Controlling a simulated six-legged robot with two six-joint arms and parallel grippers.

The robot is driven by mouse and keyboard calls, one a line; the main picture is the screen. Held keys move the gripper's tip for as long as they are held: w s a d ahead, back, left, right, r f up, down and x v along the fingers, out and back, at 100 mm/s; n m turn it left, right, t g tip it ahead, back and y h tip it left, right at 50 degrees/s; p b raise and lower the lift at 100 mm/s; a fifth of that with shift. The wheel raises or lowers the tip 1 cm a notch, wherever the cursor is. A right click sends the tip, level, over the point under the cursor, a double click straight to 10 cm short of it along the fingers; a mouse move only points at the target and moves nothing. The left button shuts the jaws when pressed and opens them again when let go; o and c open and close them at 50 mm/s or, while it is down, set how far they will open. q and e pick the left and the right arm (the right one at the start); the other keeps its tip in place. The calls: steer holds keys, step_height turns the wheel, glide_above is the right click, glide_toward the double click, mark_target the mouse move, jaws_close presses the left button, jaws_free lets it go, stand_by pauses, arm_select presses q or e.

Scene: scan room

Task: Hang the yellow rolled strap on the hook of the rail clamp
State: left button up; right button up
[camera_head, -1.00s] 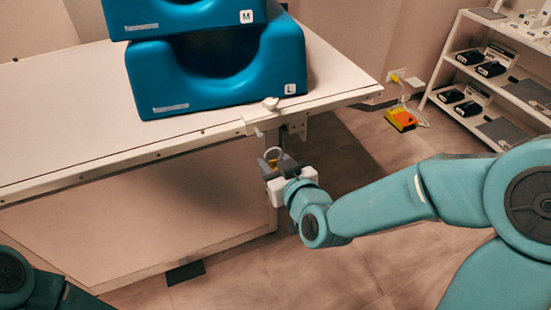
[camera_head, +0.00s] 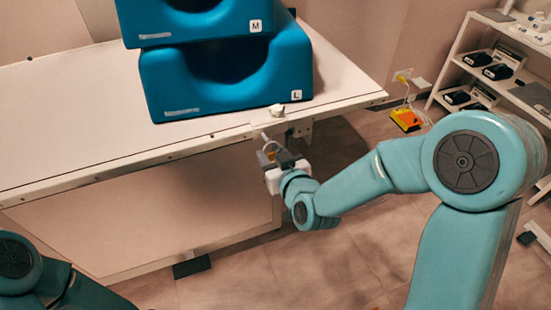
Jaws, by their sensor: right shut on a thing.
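My right gripper (camera_head: 268,157) is at the table's front edge, shut on the yellow rolled strap (camera_head: 272,154). The rail clamp (camera_head: 277,110) shows as a pale knob on the rail at the table's edge. A small pale hook part (camera_head: 264,135) hangs below it, just above the gripper. I cannot tell whether the strap touches the hook. My left gripper is out of view; only part of my left arm shows at the lower left.
A white table (camera_head: 70,110) with a metal side rail carries two stacked blue cushions (camera_head: 225,85) marked M and L. A shelf rack (camera_head: 500,70) stands at the right. An orange-yellow pedal (camera_head: 406,119) lies on the floor by the wall.

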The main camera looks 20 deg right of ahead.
steer(key=shift+w+p, duration=0.4)
steer(key=shift+w, duration=1.05)
steer(key=shift+w+f+b, duration=0.3)
steer(key=shift+f, duration=0.05)
steer(key=shift+w+a+b, duration=0.1)
steer(key=shift+b, duration=0.7)
steer(key=shift+f, duration=0.1)
steer(key=o, duration=1.2)
